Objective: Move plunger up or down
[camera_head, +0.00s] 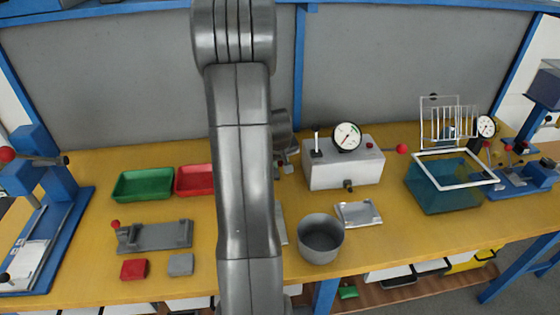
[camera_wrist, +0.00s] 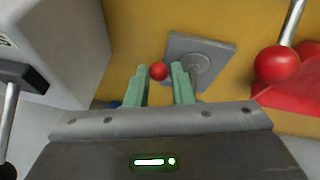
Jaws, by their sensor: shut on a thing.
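In the wrist view my gripper (camera_wrist: 160,86) points at the bench with its two pale green fingers shut on a small red knob (camera_wrist: 158,71). The knob shows between the fingertips. Just beyond the fingers is a grey base plate (camera_wrist: 225,50) with a round grey part on it. A larger red ball (camera_wrist: 277,64) on a metal rod stands to the right, apart from the fingers. I cannot tell which of these parts is the plunger. In the head view my arm hides most of this device, and the fingertips are not visible.
A grey box with a dial gauge (camera_head: 346,175) stands right of my arm. A red tray (camera_head: 194,180) and a green tray (camera_head: 143,184) lie to the left. A grey pot (camera_head: 320,240) stands in front. A blue tank (camera_head: 446,190) is farther right.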

